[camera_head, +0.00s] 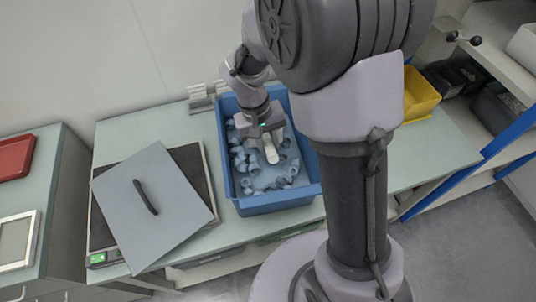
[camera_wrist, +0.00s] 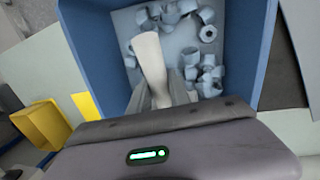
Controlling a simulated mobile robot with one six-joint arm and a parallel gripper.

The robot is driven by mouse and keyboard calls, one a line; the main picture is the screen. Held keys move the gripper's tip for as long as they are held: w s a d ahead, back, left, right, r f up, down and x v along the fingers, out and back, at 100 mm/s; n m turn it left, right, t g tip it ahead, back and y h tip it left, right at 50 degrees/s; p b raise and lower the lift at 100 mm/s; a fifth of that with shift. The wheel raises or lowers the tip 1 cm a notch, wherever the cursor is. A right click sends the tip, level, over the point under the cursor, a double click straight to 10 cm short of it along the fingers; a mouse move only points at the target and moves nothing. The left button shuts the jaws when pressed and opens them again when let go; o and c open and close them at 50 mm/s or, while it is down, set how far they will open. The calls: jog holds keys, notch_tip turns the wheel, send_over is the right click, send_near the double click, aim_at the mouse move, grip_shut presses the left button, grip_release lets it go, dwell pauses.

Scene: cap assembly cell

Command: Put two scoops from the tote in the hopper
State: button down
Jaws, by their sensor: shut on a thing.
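The blue tote (camera_head: 283,204) stands on the bench with several light blue caps (camera_head: 243,160) scattered inside, leaving part of its floor bare. The caps also show in the wrist view (camera_wrist: 208,33). My gripper (camera_head: 266,136) is inside the tote's outline, shut on a pale scoop (camera_head: 271,154). In the wrist view the scoop (camera_wrist: 149,52) extends forward from between the fingers (camera_wrist: 162,94) over the tote floor. Whether the scoop touches the floor or carries caps I cannot tell. I cannot make out a hopper in either view.
Left of the tote, a grey panel with a black handle (camera_head: 146,198) lies askew over a dark flat unit with a green display (camera_head: 98,259). A yellow bin (camera_head: 420,96) stands to the right. A red tray (camera_head: 15,157) lies on the left cabinet.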

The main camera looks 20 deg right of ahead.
jog(key=s+r+p, duration=0.1)
jog(key=r, duration=0.2)
jog(key=s+r+t+p, duration=0.1)
jog(key=s+r+p, duration=0.1)
jog(key=r, duration=0.2)
jog(key=s+r+t+p, duration=0.1)
jog(key=s+r, duration=0.1)
jog(key=r, duration=0.2)
jog(key=shift+s+a, duration=0.25)
jog(key=shift+s+r+p, duration=0.25)
jog(key=shift+s+p, duration=0.05)
dwell(0.5)
